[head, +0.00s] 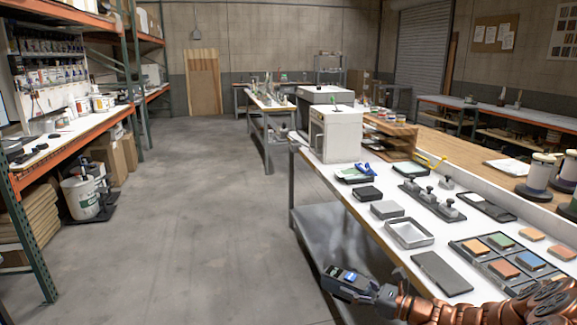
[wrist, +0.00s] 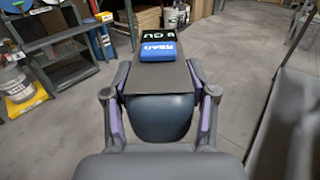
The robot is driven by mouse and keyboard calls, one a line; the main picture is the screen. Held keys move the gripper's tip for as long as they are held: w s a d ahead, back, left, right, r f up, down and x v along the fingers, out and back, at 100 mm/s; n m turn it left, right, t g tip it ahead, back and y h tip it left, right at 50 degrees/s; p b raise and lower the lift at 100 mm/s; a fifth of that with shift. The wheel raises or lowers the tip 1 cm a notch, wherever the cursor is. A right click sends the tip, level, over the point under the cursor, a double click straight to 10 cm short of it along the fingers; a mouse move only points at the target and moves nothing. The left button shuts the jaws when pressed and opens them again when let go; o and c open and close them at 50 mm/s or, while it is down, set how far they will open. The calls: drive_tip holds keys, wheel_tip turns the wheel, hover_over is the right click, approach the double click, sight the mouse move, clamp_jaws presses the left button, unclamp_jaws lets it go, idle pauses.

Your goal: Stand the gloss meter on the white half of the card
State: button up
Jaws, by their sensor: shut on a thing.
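I cannot clearly pick out a card with a white half. A flat dark panel (head: 441,273) lies on the bench near my gripper.
The bench (head: 377,237) carries an open grey frame (head: 409,233), dark and grey blocks, a rack with several knobs (head: 432,200) and a tray of coloured pads (head: 490,244). A white machine (head: 336,133) stands at its far end.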

drive_tip(key=w+d+r+m+t+h+b, duration=0.3)
drive_tip(key=w+d, duration=0.2)
drive_tip(key=w, duration=0.1)
drive_tip(key=shift+w+r+t+h, duration=0.15)
drive_tip(key=shift+w+t+h, duration=0.15)
drive_tip(key=shift+w, duration=0.05)
drive_tip(key=w+d+r+m+t+h+b, duration=0.1)
drive_tip(key=d+h, duration=0.1)
drive_tip(key=w+d+r+m+t+h+b, duration=0.1)
drive_tip(key=d+r+m+h+b, duration=0.1)
drive_tip(key=d, duration=0.1)
drive_tip(key=w+d+r+m+t+h+b, duration=0.1)
drive_tip(key=w+d+h, duration=0.1)
drive_tip(key=d, duration=0.1)
drive_tip(key=shift+r+m+b, duration=0.2)
drive_tip(key=shift+m+b, duration=0.1)
drive_tip(key=shift+b, duration=0.1)
drive_tip(key=shift+w+d+r+m+h+b, duration=0.1)
drive_tip(key=shift+d+r+m+h+b, duration=0.1)
drive_tip(key=shift+d+m+h+b, duration=0.25)
drive_tip(key=shift+d, duration=0.1)
